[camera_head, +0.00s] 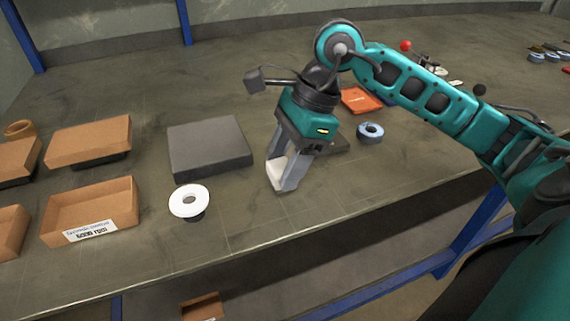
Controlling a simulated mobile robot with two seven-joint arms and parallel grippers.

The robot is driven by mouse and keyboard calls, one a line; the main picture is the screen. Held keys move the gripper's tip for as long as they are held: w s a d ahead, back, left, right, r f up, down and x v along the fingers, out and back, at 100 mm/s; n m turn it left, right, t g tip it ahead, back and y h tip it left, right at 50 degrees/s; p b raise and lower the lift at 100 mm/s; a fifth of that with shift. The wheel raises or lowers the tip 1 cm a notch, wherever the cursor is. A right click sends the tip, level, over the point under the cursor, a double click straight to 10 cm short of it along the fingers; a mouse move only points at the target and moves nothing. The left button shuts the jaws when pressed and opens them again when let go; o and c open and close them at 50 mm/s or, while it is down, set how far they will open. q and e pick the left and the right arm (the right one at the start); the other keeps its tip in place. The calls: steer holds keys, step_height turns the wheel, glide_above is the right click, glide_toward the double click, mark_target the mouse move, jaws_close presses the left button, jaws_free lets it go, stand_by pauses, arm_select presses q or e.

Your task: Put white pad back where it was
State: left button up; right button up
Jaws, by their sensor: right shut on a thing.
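My right gripper (282,186) points down over the middle of the table and is shut on a white pad (276,171). The pad shows as a pale patch between the fingers, partly hidden by them. I cannot tell whether it touches the table. A white ring-shaped disc (182,206) sits left of the gripper, on a dark base. My left gripper is not in view.
A dark grey block (208,142) stands left of the gripper. Open cardboard boxes (88,204) stand at the left. A blue-grey ring (370,138) and an orange flat item (358,100) lie to the right. The table (250,226) is bare near its front edge.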

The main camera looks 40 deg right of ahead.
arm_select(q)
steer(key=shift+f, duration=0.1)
arm_select(e)
steer(key=shift+f, duration=0.2)
steer(key=shift+f, duration=0.1)
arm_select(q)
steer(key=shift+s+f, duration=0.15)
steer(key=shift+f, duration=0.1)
arm_select(e)
steer(key=o, duration=1.1)
steer(key=shift+r, duration=0.2)
arm_select(q)
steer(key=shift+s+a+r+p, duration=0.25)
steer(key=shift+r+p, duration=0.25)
steer(key=shift+p, duration=0.45)
arm_select(e)
steer(key=v, duration=1.2)
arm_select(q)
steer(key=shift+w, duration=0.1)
arm_select(e)
steer(key=shift+f, duration=0.1)
